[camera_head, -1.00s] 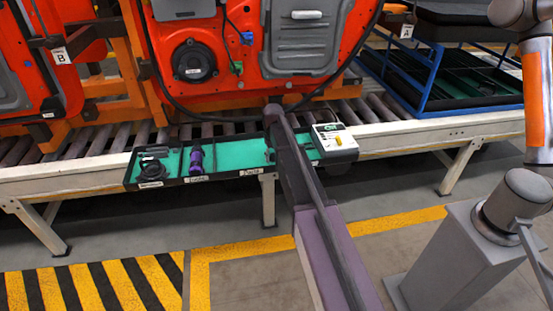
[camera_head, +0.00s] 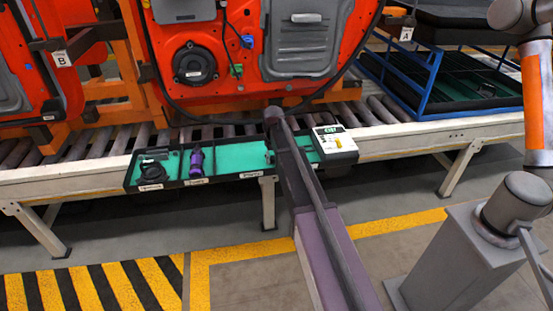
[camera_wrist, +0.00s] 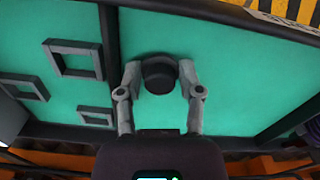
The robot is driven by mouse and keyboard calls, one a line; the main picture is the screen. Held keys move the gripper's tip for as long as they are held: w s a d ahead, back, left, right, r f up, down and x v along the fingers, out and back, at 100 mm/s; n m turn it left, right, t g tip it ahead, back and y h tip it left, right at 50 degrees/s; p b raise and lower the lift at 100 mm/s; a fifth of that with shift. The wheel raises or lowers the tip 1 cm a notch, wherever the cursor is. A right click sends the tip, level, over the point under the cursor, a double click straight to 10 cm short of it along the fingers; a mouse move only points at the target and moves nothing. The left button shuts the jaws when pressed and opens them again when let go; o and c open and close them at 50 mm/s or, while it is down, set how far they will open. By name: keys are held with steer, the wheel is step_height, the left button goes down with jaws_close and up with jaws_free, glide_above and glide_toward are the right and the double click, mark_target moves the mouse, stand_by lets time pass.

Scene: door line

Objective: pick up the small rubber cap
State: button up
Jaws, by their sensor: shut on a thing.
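The small rubber cap (camera_wrist: 159,76) is a short, round black piece in the wrist view. It lies between the two grey fingertips of my gripper (camera_wrist: 160,70), which is shut on it from both sides. The green tray floor (camera_wrist: 235,80) fills the view behind it. I cannot tell whether the cap touches the floor or is just above it. In the head view I cannot make out my gripper or the cap. The tray (camera_head: 234,158) with dark rims sits at the front of the conveyor there.
A purple-and-black tool (camera_head: 196,160) and a coiled black cable (camera_head: 152,171) lie in the tray's left part. A white device (camera_head: 336,141) is at its right end. Dark square frames (camera_wrist: 73,59) stand on the tray floor. Orange door panels (camera_head: 240,90) rise behind.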

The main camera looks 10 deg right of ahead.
steer(key=shift+r+p, duration=1.35)
steer(key=shift+r, duration=0.1)
steer(key=s+d+r+p, duration=0.2)
steer(key=s+d, duration=0.8)
steer(key=d, duration=0.2)
steer(key=shift+d, duration=0.35)
steer(key=shift+w, duration=0.1)
steer(key=shift+o, duration=0.5)
jaws_close()
steer(key=shift+f, duration=0.1)
